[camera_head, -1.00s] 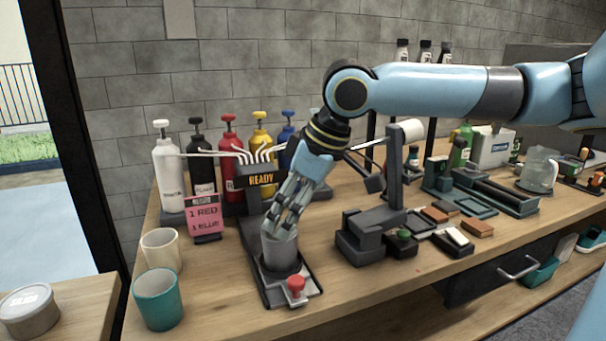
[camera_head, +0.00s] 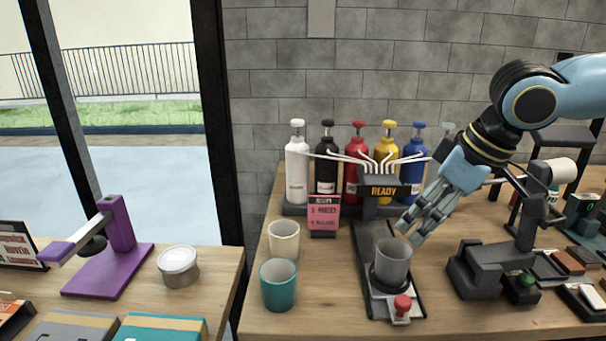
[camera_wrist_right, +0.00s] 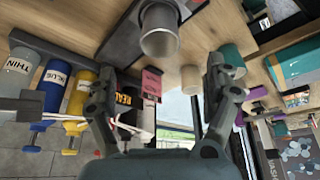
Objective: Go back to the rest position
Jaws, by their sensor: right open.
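My right gripper (camera_head: 424,218) is open and empty, above and to the right of the grey cup (camera_head: 393,262) in the head view. The cup stands upright on the base of the paint dispenser (camera_head: 384,184), which has a READY sign and a red button (camera_head: 402,305). In the right wrist view, my open fingers (camera_wrist_right: 163,98) show with nothing between them, and the grey cup (camera_wrist_right: 160,36) sits apart beyond them. My left gripper is in neither view.
Pump bottles (camera_head: 297,165) stand behind the dispenser. A cream cup (camera_head: 284,240) and a teal cup (camera_head: 278,287) stand to its left. A dark press-like stand (camera_head: 480,270) is close on the right. A side table with a lidded tin (camera_head: 178,266) is at left.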

